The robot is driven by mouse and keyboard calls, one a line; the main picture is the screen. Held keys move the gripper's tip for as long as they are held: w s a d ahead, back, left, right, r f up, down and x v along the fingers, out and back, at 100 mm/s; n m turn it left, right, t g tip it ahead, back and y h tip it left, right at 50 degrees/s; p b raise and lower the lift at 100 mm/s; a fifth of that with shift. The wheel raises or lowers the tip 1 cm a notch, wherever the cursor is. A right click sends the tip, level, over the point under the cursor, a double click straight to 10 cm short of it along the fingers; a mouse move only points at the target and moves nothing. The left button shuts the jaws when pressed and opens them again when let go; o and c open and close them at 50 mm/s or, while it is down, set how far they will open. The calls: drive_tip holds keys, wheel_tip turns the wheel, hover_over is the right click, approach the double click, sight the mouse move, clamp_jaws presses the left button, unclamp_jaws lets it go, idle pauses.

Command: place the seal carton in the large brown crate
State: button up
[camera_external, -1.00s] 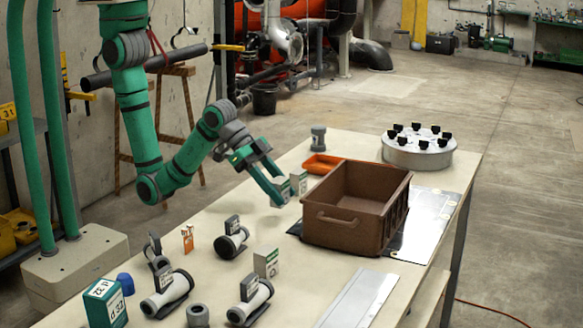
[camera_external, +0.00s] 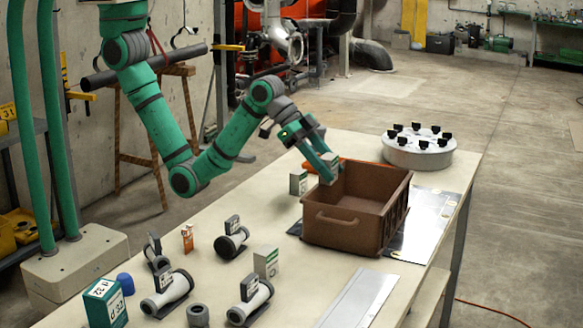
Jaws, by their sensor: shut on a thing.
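My gripper (camera_external: 327,170) is at the left back corner of the large brown crate (camera_external: 342,232), level with or a little above its rim. It is shut on a small pale grey-and-white carton (camera_external: 331,162), taken to be the seal carton; its label cannot be read and the fingers partly cover it. The crate stands open on the table, and the part of its floor that shows is bare. I cannot tell if the carton is inside the rim.
A similar white-and-green carton (camera_external: 298,182) stands just left of the crate. Another carton (camera_external: 265,262), grey pipe fittings (camera_external: 231,242) and a green box (camera_external: 105,303) stand nearer. An orange tray (camera_external: 372,164) is partly hidden behind the crate. A round grey fixture (camera_external: 417,156) stands at the back right.

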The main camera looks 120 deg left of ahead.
sight(337, 178)
drive_tip(key=x, duration=0.9)
drive_tip(key=w+r+x, duration=0.1)
drive_tip(key=x, duration=0.3)
drive_tip(key=shift+w+a+f, duration=0.15)
drive_tip(key=shift+w+a, duration=0.05)
drive_tip(key=shift+w, duration=0.1)
drive_tip(key=shift+f, duration=1.55)
drive_tip(key=shift+f, duration=0.1)
drive_tip(key=o, duration=1.1)
drive_tip(key=shift+f, duration=0.1)
drive_tip(key=shift+s+r, duration=0.25)
drive_tip(key=shift+r, duration=0.2)
drive_tip(key=v, duration=1.1)
drive_tip(key=shift+s+r, duration=0.1)
